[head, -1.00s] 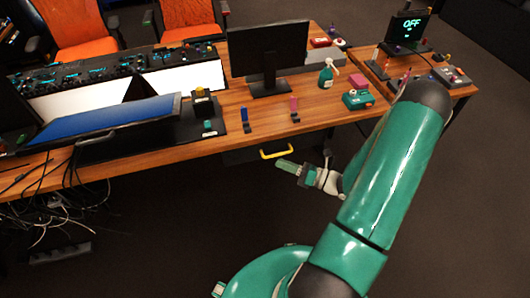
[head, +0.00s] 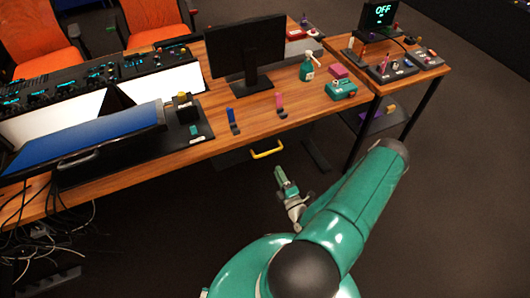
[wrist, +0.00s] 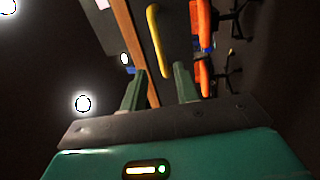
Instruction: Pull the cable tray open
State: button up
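The cable tray (head: 232,158) is a dark drawer under the front edge of the wooden desk. It is mostly in shadow, and I cannot tell exactly how far it sticks out. Its yellow bar handle (head: 267,149) faces the open floor. The handle also shows in the wrist view (wrist: 157,42), beyond the fingertips and between their lines. My gripper (head: 280,172) is just in front of and below the handle in the head view, apart from it. In the wrist view my gripper (wrist: 160,72) has its two green fingers spread with nothing between them.
The wooden desk (head: 205,148) carries a monitor (head: 247,48), a blue-topped panel (head: 85,140), blue and pink levers, a spray bottle (head: 307,66) and a green box (head: 341,90). Loose cables (head: 40,225) hang at left. A side table leg (head: 360,135) stands at right. Floor in front is clear.

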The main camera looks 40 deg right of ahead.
aim_at(268, 153)
jog(key=x, duration=1)
jog(key=shift+w, duration=0.15)
grip_shut()
